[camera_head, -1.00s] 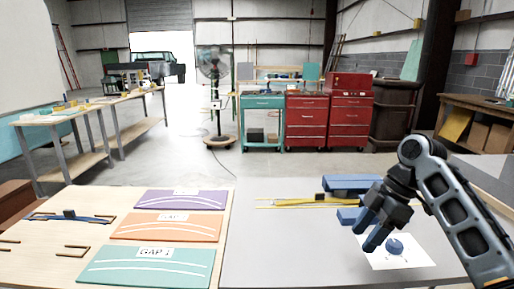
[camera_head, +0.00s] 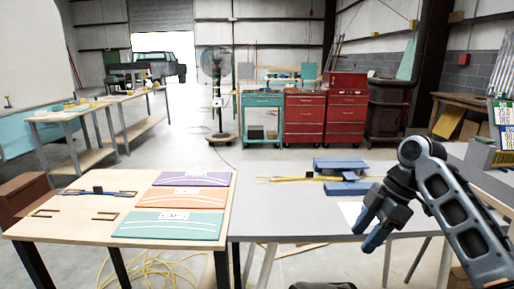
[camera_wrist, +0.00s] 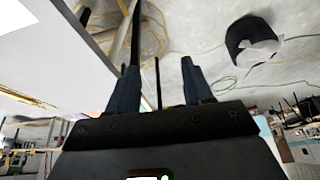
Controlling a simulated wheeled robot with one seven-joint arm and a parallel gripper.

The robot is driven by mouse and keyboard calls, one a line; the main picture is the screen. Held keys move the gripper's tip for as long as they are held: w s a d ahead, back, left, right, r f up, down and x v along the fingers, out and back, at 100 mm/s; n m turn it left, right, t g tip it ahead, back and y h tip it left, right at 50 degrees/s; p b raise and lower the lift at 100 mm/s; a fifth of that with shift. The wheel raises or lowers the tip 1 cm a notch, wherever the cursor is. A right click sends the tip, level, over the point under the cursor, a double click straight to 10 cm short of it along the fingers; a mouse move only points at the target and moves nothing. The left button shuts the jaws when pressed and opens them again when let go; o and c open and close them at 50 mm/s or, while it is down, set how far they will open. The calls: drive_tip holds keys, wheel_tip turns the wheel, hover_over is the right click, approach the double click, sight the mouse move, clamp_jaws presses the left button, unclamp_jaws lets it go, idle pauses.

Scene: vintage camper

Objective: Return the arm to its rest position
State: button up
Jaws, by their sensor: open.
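My gripper (camera_head: 367,232) is open and empty at the right of the head view, at the front edge of the grey table (camera_head: 285,215). My dark arm is bent, with the forearm reaching down and the fingers pointing down and left. In the wrist view the two fingers (camera_wrist: 159,78) stand apart with nothing between them. The floor and a table underside or edge show beyond them. A white sheet (camera_head: 350,211) on the grey table is partly hidden behind my gripper.
Blue blocks (camera_head: 340,165) and yellow strips (camera_head: 290,179) lie on the grey table. A wooden table (camera_head: 100,212) at left holds purple (camera_head: 192,179), orange (camera_head: 184,199) and teal (camera_head: 168,225) panels. Yellow cable (camera_head: 150,270) lies on the floor below. A dark bin (camera_wrist: 250,38) shows in the wrist view.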

drive_tip(key=s+a+f+m+t+y, duration=0.2)
drive_tip(key=s+a+f+m+t, duration=0.3)
drive_tip(key=a+f, duration=0.85)
drive_tip(key=s+a+f+m+t+h, duration=0.1)
drive_tip(key=s+f+m+t, duration=0.5)
drive_tip(key=s, duration=0.9)
drive_tip(key=s+d+r+m+h, duration=0.1)
drive_tip(key=s+d+m+h, duration=0.15)
drive_tip(key=s, duration=0.55)
drive_tip(key=s+d+m+h, duration=0.2)
drive_tip(key=s+d+m, duration=0.15)
drive_tip(key=s, duration=0.55)
drive_tip(key=s+d+r+t, duration=0.2)
drive_tip(key=s+r, duration=0.4)
drive_tip(key=r, duration=0.2)
drive_tip(key=s+d+r+m+t+h, duration=0.1)
drive_tip(key=s+d+r, duration=0.2)
drive_tip(key=s+r, duration=0.3)
drive_tip(key=shift+s+d+r+t, duration=0.25)
drive_tip(key=shift+s+r+t, duration=0.15)
drive_tip(key=shift+r, duration=0.45)
